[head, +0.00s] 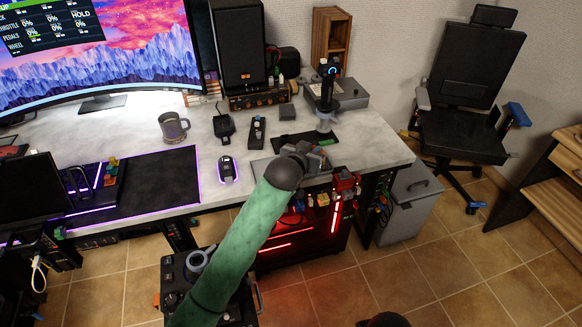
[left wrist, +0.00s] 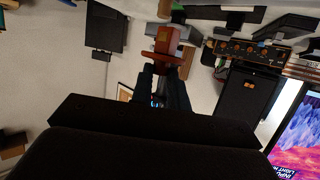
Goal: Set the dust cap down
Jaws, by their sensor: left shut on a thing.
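My left gripper (head: 318,156) is over the front right edge of the desk, at the end of the green arm. In the left wrist view, its dark fingers (left wrist: 166,72) are shut on a reddish-brown, hat-shaped piece, which I take for the dust cap (left wrist: 166,42). The cap sticks out past the fingertips. In the head view the wrist and fingers mostly hide the cap, and I cannot tell whether it touches the desk. My right gripper is not in view.
The grey desk (head: 375,145) is bare to the right. Red gear (head: 346,184) hangs at the desk's front.

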